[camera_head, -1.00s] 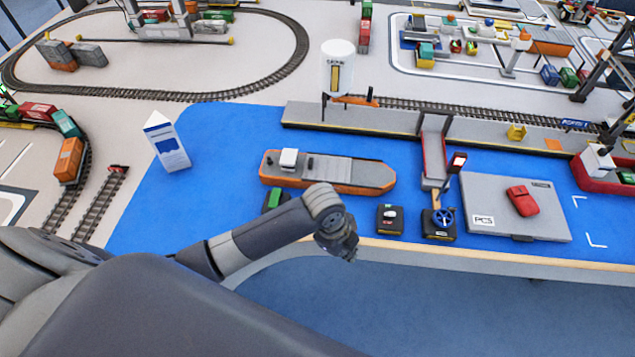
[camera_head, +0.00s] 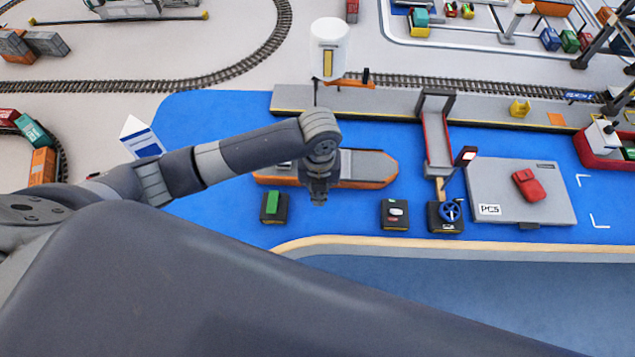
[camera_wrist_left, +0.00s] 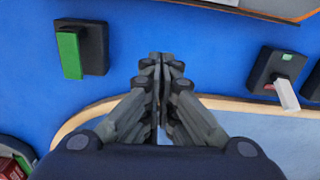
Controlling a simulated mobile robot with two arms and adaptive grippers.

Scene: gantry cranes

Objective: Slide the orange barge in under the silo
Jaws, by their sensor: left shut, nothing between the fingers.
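The orange barge (camera_head: 366,170) with a grey deck lies on the blue water in the head view, partly hidden behind my left arm. A strip of its edge shows at the top of the left wrist view (camera_wrist_left: 285,8). The white silo (camera_head: 329,47) stands on the quay behind the barge, with an orange piece at its foot. My left gripper (camera_head: 318,198) is shut and empty, in front of the barge on the table-edge side. In the left wrist view its fingertips (camera_wrist_left: 161,58) are together, pointing toward the barge and apart from it. My right gripper is not in view.
A black box with a green switch (camera_head: 274,207) is left of the gripper; a black box with a white lever (camera_head: 395,214) is right. A red-sided ramp (camera_head: 437,140), a blue-wheel box (camera_head: 446,216) and a grey platform with a red car (camera_head: 518,204) lie further right.

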